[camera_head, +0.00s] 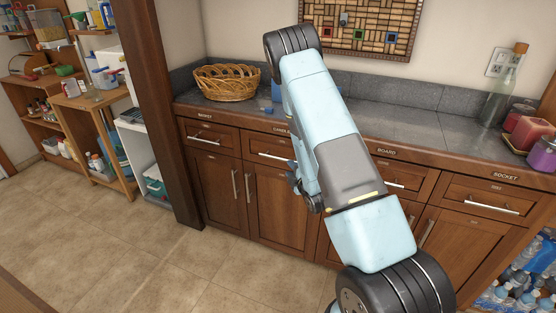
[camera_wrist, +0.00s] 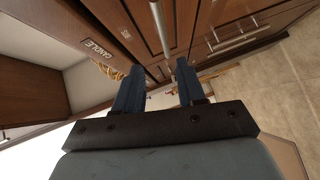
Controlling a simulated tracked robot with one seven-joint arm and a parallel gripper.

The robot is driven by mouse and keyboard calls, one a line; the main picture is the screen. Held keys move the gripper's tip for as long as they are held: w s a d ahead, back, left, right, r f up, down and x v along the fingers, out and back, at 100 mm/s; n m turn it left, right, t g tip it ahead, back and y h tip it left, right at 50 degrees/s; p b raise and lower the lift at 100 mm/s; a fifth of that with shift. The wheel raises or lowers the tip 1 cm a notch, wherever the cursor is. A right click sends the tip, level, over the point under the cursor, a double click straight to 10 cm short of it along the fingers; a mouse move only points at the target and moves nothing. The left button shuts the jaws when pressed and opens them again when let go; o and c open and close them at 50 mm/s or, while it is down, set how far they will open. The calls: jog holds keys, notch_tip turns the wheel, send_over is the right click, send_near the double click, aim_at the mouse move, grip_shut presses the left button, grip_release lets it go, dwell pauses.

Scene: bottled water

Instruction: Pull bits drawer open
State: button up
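Dark wooden drawers run in a row under the grey counter. Their small front labels are too small to read, so I cannot tell which is the bits drawer. My gripper (camera_head: 298,183) is partly hidden by my arm in the head view, low in front of the second drawer (camera_head: 261,147), under the CANDLE label. In the wrist view my gripper (camera_wrist: 158,66) is open, with two dark blue fingers apart. A silver bar handle (camera_wrist: 161,25) lies ahead, in line with the gap between them. No grip on it is visible.
A wicker basket (camera_head: 227,83) stands on the counter (camera_head: 405,125) at left. A bottle (camera_head: 502,88) and candles (camera_head: 526,132) stand at right. Door handles (camera_head: 235,184) project below the drawers. Water bottles (camera_head: 520,285) sit at lower right. The tiled floor (camera_head: 150,245) at left is clear.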

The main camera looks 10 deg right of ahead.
aim_at(278, 158)
jog(key=shift+n, duration=0.3)
jog(key=x, duration=0.9)
jog(key=f+x, duration=0.1)
jog(key=x, duration=0.3)
jog(key=shift+w+a, duration=0.1)
jog(key=shift+a, duration=0.05)
jog(key=shift+c, duration=0.4)
grip_shut()
